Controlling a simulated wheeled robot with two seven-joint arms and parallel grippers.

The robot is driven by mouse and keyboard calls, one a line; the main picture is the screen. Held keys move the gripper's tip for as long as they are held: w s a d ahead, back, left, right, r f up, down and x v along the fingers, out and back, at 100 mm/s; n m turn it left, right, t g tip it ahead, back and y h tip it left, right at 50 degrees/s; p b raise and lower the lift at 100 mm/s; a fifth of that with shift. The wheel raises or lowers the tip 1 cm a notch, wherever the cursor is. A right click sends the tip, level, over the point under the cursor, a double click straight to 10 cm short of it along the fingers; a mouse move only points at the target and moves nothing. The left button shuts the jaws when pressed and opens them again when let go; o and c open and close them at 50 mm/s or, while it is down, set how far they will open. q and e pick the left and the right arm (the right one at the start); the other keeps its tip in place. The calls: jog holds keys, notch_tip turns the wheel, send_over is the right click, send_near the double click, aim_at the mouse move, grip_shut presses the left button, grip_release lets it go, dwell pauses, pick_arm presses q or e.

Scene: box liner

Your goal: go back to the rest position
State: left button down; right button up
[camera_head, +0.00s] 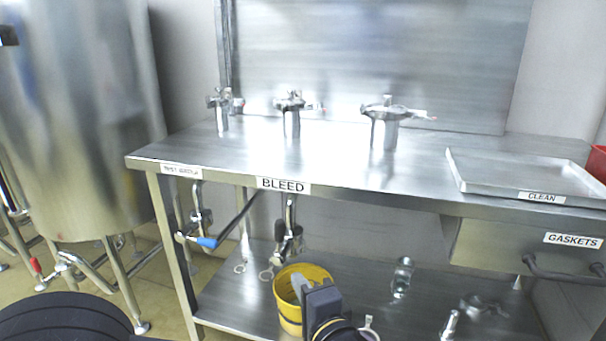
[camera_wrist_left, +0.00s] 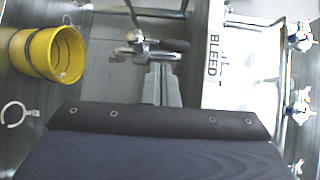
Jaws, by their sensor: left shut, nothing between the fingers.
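My left gripper (camera_head: 298,281) comes in at the bottom middle of the head view, in front of the yellow bucket (camera_head: 287,312) and overlapping it in the picture. Its fingers are shut with nothing between them. In the left wrist view the closed fingers (camera_wrist_left: 161,84) point toward a steel valve with a dark handle (camera_wrist_left: 172,45) below the BLEED label (camera_head: 283,185). I cannot tell how far apart the fingers and valve are. My right gripper is in neither view.
A steel table (camera_head: 330,172) has several clamped fittings on top and a CLEAN tray (camera_head: 520,178) at right. A GASKETS drawer (camera_head: 500,247) hangs below. A blue-handled valve (camera_head: 207,242) juts out at the front left. The lower shelf (camera_head: 235,300) holds the bucket and loose fittings.

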pick_arm(q)
jog(key=a+f+n+g+y, duration=0.1)
jog(key=a+f+n+g, duration=0.15)
jog(key=a, duration=0.35)
jog(key=a+f+n+g, duration=0.1)
jog(key=a+g, duration=0.2)
jog(key=a, duration=0.3)
jog(key=s+a+f+n+g+h, duration=0.3)
jog(key=s+a+f+g, duration=0.1)
jog(key=s+a, duration=0.25)
jog(key=s+a+f+n+g+h, duration=0.35)
jog(key=s+a, duration=0.25)
jog(key=s, duration=0.2)
jog(key=s+d+r+n+t+h, duration=0.1)
jog(key=s+d+n+t+h, duration=0.2)
jog(key=s+n+h, duration=0.25)
notch_tip(320, 180, up, 35)
jog(key=p, duration=3.4)
jog(key=shift+s+y+p, duration=0.2)
jog(key=shift+y+p, duration=0.1)
jog(key=shift+y, duration=0.1)
jog(key=shift+d, duration=0.1)
